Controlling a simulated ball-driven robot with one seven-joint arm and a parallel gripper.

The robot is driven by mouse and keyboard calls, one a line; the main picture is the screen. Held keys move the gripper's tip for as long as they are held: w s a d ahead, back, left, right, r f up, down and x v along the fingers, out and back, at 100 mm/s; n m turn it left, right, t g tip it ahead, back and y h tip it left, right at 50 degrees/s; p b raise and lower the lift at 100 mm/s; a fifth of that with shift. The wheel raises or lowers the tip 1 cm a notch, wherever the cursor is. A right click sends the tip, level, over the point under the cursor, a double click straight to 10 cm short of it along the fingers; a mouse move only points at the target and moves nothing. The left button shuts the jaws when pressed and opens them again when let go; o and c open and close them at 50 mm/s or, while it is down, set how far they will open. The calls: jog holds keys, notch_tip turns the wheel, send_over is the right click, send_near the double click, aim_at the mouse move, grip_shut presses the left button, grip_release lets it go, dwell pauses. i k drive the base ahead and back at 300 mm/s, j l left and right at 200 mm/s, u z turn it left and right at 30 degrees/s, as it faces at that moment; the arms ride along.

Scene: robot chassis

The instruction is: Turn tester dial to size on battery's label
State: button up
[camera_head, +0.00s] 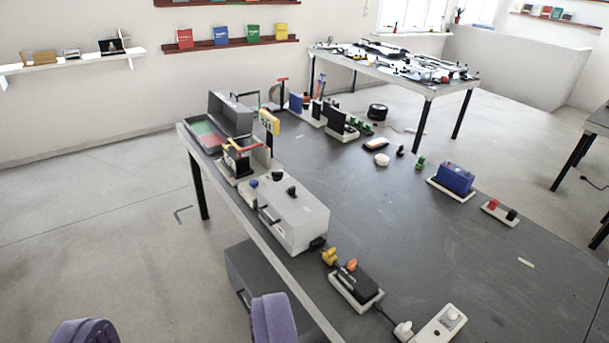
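I cannot tell which is the tester. A blue block (455,177), perhaps the battery, sits on a white tray; a black block (354,282) with an orange part sits on another. No size label is readable. My gripper (178,326) shows two purple fingers spread wide apart, empty, left of the table and touching nothing.
A grey toolbox (231,114) and a yellow-handled device (238,158) stand at the table's far left. A white base with red and black parts (499,212) lies at right. The table's middle (370,200) is clear. A cluttered second table (420,84) stands behind.

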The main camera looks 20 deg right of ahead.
aim_at(277, 176)
jog(key=i+j+z, duration=0.5)
jog(key=j+z, duration=0.25)
jog(key=j, duration=1.7)
jog(key=k+j+z, duration=0.1)
jog(key=j+z, duration=0.4)
jog(key=j, duration=1.65)
jog(key=i+l, duration=0.35)
jog(key=i, duration=0.2)
jog(key=i+l, duration=0.4)
jog(key=i, duration=0.2)
jog(key=i+l+u, duration=0.1)
jog(key=i+l, duration=0.25)
jog(key=i, duration=0.2)
jog(key=i+l, duration=0.4)
jog(key=i, duration=0.2)
